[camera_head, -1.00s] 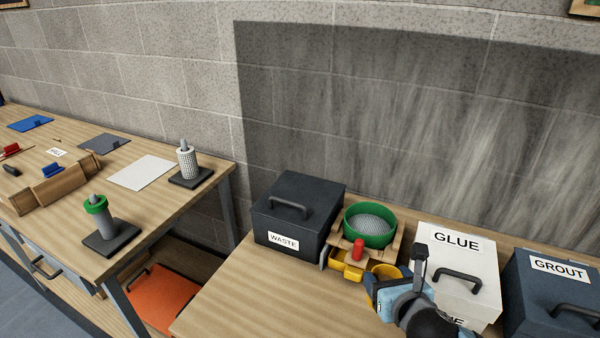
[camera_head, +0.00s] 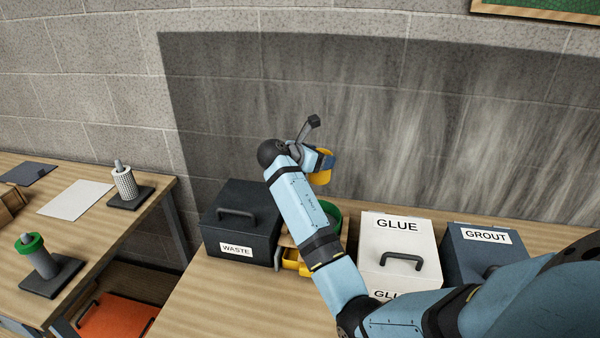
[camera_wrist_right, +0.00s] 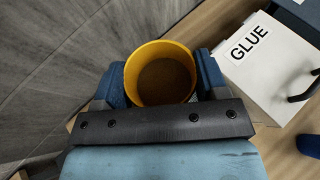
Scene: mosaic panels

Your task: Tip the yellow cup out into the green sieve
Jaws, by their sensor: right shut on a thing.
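The yellow cup (camera_head: 323,179) is raised above the green sieve (camera_head: 331,213) and stands out against the wall. My right gripper (camera_head: 327,161) is shut on the cup, with a blue finger at its side. In the right wrist view the cup (camera_wrist_right: 160,52) sits between the two fingers (camera_wrist_right: 160,80), its mouth toward the camera, with brown contents inside. How far the cup is tilted I cannot tell. My right forearm hides much of the sieve in the head view. My left gripper is not in view.
A dark WASTE box (camera_head: 238,222) stands left of the sieve. A white GLUE box (camera_head: 400,245) and a blue GROUT box (camera_head: 485,250) stand to its right. A yellow drawer-like part (camera_head: 292,262) shows below the sieve. The bench front at left is clear.

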